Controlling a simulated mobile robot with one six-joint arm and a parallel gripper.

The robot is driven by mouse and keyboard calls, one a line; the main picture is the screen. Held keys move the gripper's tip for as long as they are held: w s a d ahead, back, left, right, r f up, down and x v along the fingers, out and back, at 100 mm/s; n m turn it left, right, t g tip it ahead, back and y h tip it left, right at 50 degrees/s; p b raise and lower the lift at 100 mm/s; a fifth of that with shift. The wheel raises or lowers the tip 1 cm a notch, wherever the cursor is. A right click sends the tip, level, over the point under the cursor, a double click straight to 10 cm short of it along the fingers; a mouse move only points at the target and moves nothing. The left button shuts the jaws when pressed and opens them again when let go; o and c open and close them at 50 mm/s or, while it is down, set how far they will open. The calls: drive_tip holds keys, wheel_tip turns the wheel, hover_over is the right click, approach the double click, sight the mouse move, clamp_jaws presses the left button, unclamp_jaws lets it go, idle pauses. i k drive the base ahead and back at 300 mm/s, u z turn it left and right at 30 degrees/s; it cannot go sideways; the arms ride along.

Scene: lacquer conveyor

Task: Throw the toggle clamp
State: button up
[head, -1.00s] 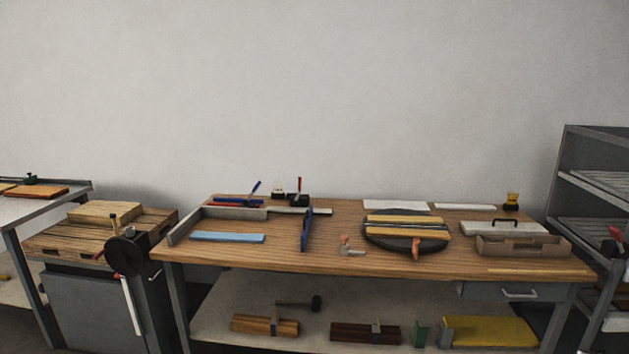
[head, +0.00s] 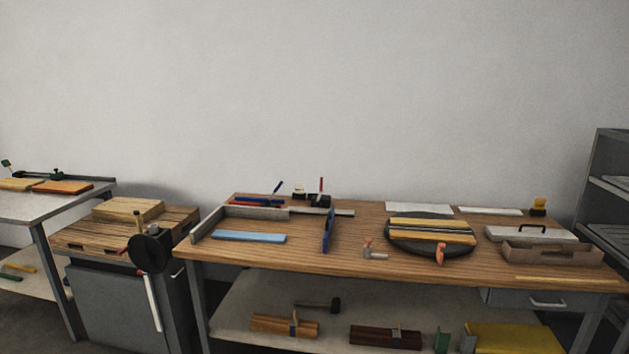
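Several small fittings stand at the back left of the long wooden bench (head: 440,270). One has an upright red handle (head: 321,185) on a dark block, and a slanted blue handle (head: 278,187) stands to its left. I cannot tell for sure which of these, if any, is the toggle clamp. A small dark green fitting (head: 57,175) on the left table is also too small to make out. My gripper is not in view.
A blue strip (head: 248,237), a round dark turntable (head: 430,248) with yellow bars and a brown tray (head: 552,252) lie on the bench. A vise (head: 151,250) with a white handle hangs on the block-topped stand at left. A grey rack (head: 612,165) stands at right.

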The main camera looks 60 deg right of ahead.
sight(317, 202)
drive_tip(key=z, duration=0.1)
drive_tip(key=i, duration=0.8)
drive_tip(key=z, duration=0.85)
